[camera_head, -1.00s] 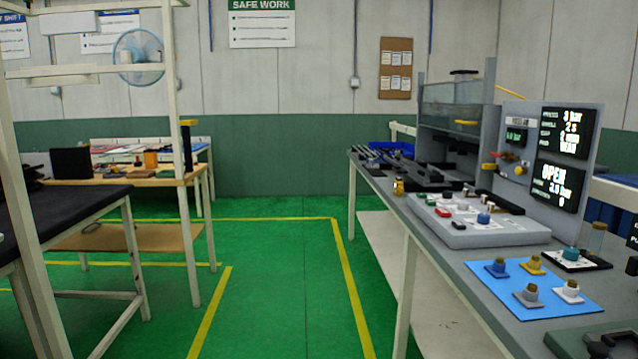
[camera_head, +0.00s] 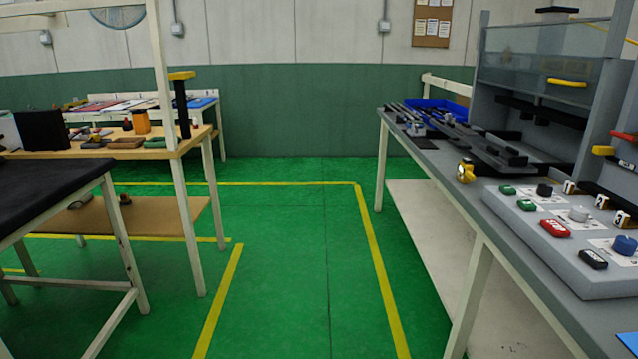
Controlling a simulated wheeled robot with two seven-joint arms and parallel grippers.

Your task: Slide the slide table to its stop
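Long dark rails with low dark blocks (camera_head: 460,138) lie along the far part of the grey workbench (camera_head: 410,155) at the right. They may belong to the slide table, but I cannot tell which part slides or where its stop is. A grey press-like frame (camera_head: 560,80) with a clear guard and a yellow handle stands beside the rails. A light grey control panel (camera_head: 540,225) with green, red, black and blue buttons lies nearer on the same bench. Neither of my grippers is in view.
A small brass-coloured fitting (camera_head: 465,172) stands near the bench's left edge. A blue bin (camera_head: 440,110) is at the bench's far end. A black-topped table (camera_head: 45,195) and a wooden table (camera_head: 110,150) stand at the left. The green floor (camera_head: 290,270) between is clear.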

